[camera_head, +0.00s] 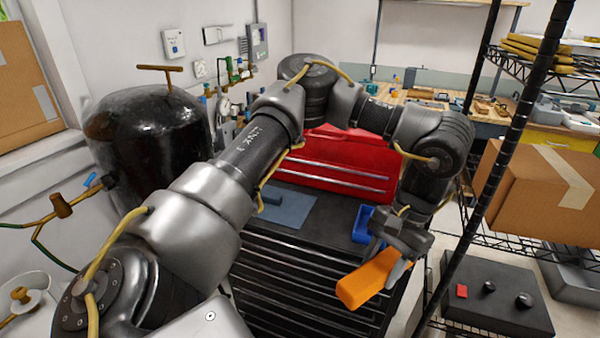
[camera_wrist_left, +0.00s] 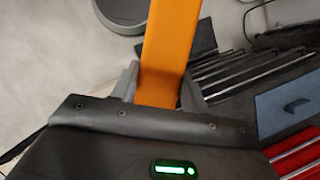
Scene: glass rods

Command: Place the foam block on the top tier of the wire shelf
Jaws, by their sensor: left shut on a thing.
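The foam block (camera_head: 366,280) is a long orange bar. My left gripper (camera_head: 394,262) is shut on one end of it and holds it in the air in front of the black tool cabinet's right side. In the left wrist view the foam block (camera_wrist_left: 170,45) stands between the two fingers (camera_wrist_left: 158,88) and runs out past the top edge. The wire shelf (camera_head: 520,72) is black and stands at the right, with a dark post in front; its upper visible tier carries folded yellow-brown cloths. It is cut off by the picture's edge. My right gripper is not in view.
A cardboard box (camera_head: 540,190) sits on a lower shelf tier, above a dark box with knobs (camera_head: 488,300). A red toolbox (camera_head: 335,168) and a blue tray (camera_head: 362,224) are on the black cabinet (camera_head: 300,285). A dark tank (camera_head: 150,150) stands at the left.

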